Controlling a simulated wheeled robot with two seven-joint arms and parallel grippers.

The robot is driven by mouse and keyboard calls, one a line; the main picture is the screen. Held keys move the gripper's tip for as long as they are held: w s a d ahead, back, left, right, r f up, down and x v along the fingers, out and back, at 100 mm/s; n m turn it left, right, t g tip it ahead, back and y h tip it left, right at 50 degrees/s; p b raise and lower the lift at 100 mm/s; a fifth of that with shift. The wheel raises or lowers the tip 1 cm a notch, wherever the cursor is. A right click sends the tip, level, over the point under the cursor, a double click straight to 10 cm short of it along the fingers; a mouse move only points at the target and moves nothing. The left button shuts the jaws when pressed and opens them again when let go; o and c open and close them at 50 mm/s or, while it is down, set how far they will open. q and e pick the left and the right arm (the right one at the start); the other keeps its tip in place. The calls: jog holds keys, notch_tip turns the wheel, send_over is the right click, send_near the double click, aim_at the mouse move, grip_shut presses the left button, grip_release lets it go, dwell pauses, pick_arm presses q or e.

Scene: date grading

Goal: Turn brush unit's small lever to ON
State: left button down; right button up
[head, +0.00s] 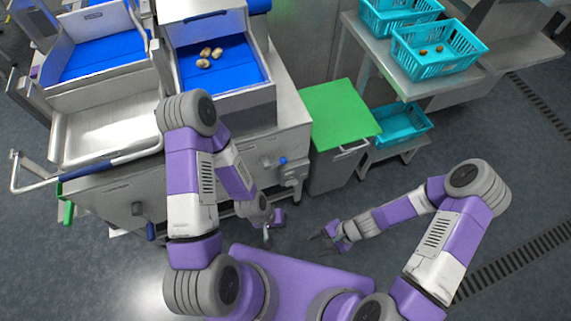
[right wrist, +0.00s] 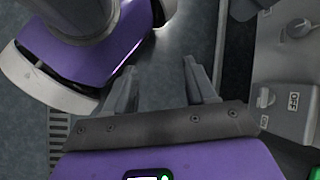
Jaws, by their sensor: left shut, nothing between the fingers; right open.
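A grey control panel with a small pale lever (right wrist: 265,97) shows at the right of the right wrist view. An OFF plate (right wrist: 294,101) lies to the lever's right and an ON label (right wrist: 264,121) below it; I cannot tell which the lever points at. In the head view, a grey control box (head: 291,174) is on the machine's right side, but the lever is too small to make out. My right gripper (head: 325,236) is open and empty, apart from the panel; its fingers also show in the right wrist view (right wrist: 158,85). My left gripper (head: 267,234) is shut and empty, below the machine's front.
A larger knob (right wrist: 300,28) is above the lever on the panel. A blue knob (head: 283,160) is on the machine's side. A green-topped cabinet (head: 338,112) stands to the right, beside a table with teal crates (head: 437,68).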

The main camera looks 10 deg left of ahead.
jog(key=w+a+r+m+t+y+b, duration=0.2)
jog(key=w+a+m+t+y, duration=0.3)
jog(key=w+a, duration=0.3)
jog(key=w+a+r+m+t+y+b, duration=0.3)
jog(key=w+a+m, duration=0.5)
jog(key=w, duration=0.7)
jog(key=shift+a+r+t+y, duration=0.15)
jog(key=shift+r+t+y, duration=0.3)
jog(key=shift+t+y, duration=0.45)
grip_shut()
